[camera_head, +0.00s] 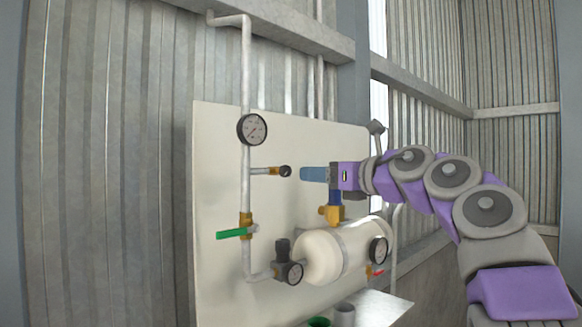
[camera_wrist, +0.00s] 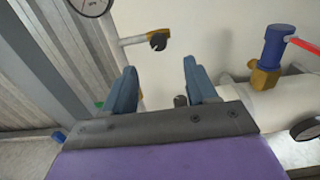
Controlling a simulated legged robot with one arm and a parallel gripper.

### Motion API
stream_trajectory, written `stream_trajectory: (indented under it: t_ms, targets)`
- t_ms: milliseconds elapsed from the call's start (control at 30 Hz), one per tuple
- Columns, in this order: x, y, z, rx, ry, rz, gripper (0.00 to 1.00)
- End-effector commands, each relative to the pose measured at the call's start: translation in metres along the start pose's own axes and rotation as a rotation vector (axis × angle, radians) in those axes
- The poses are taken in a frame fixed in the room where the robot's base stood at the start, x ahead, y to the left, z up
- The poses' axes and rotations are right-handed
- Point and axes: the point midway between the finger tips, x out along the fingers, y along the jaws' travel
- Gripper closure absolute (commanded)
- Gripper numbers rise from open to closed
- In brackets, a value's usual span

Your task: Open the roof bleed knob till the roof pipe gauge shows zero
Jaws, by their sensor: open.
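The roof bleed knob (camera_head: 285,171) is small and black, at the end of a short brass stub off the vertical pipe. It also shows in the wrist view (camera_wrist: 158,41), just beyond my fingertips and roughly between them. The roof pipe gauge (camera_head: 252,129) is a round white dial with a black rim, above the knob on the same pipe; its needle is too small to read surely. Its lower edge shows in the wrist view (camera_wrist: 92,4). My gripper (camera_head: 303,174) is open and empty, close to the right of the knob, with blue fingers (camera_wrist: 160,66) apart from it.
A white tank (camera_head: 335,252) with a blue and brass valve (camera_head: 332,208) on top sits below my gripper. A green lever (camera_head: 233,234) sticks out left of the pipe. Two lower gauges (camera_head: 292,273) (camera_head: 379,250) stand near the tank. The board (camera_head: 320,130) above the gripper is mostly clear.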

Motion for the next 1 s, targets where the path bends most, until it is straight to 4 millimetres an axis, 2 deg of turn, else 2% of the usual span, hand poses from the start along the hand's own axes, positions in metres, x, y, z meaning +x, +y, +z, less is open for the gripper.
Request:
stream_trajectory:
  t_ms: [200, 400, 600, 933, 1000]
  targets:
    - [0.044, -0.001, 0.003, 0.003, 0.001, 0.002, 0.43]
    - [0.076, 0.0, 0.002, 0.002, 0.002, 0.004, 0.43]
    - [0.091, 0.0, 0.002, 0.002, -0.001, 0.0, 0.43]
    - [0.094, 0.0, 0.0, 0.001, 0.0, -0.001, 0.43]
    - [0.094, 0.0, 0.0, 0.001, 0.0, -0.001, 0.49]
